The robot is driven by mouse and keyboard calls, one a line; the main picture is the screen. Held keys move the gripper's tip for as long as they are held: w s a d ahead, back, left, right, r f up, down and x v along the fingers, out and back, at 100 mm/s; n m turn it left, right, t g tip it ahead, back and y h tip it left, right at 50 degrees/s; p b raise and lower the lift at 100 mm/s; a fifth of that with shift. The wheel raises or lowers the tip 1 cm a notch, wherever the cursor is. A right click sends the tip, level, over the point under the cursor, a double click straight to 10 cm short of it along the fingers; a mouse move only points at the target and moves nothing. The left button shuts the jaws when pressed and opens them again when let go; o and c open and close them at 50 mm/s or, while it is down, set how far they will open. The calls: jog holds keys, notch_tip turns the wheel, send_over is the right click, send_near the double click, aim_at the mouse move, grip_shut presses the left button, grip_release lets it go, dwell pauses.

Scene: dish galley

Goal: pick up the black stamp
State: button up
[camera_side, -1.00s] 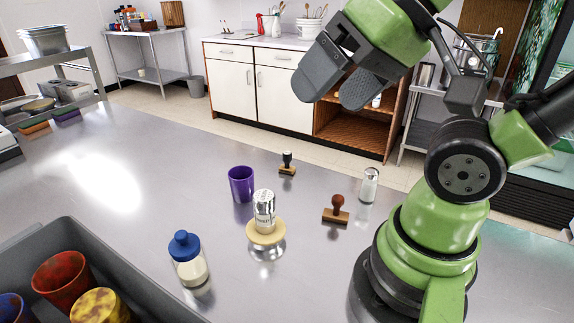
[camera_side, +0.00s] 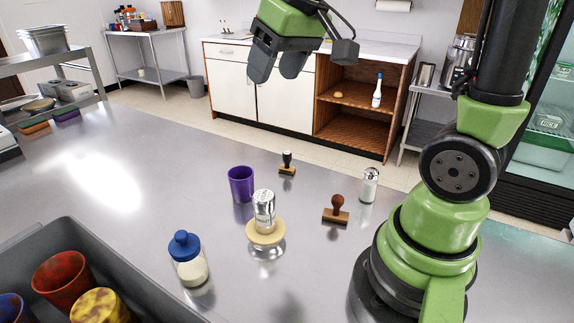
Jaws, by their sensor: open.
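The black stamp (camera_side: 287,158) stands upright on the steel counter, toward its far edge. It has a black handle and a tan base. My gripper (camera_side: 277,72) is open and empty, pointing down. In the picture it is above the black stamp, well apart from it. A second stamp with a reddish-brown handle and brown base (camera_side: 336,212) stands nearer and to the right. The black stamp is not hidden.
A purple cup (camera_side: 241,184) stands left of the black stamp. A shaker (camera_side: 264,208) sits on a yellow-topped stand (camera_side: 266,236). Another shaker (camera_side: 369,186) is to the right. A blue-capped bottle (camera_side: 188,259) and a grey bin (camera_side: 120,285) with cups are in front.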

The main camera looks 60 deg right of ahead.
jog(key=w+d+f+g, duration=0.1)
jog(key=w+d+f, duration=0.4)
jog(key=d, duration=0.1)
jog(key=n+g, duration=0.3)
send_over(286, 163)
jog(key=f, duration=1.4)
jog(key=shift+s+d+f, duration=0.2)
jog(key=shift+d+f, duration=0.15)
jog(key=shift+d, duration=0.05)
jog(key=f, duration=0.4)
jog(key=shift+w+d+f, duration=0.15)
jog(key=shift+w+f, duration=0.05)
jog(key=shift+f, duration=0.1)
jog(key=f, duration=0.5)
jog(key=shift+w+f, duration=0.3)
jog(key=shift+f, duration=0.1)
jog(key=c, duration=1)
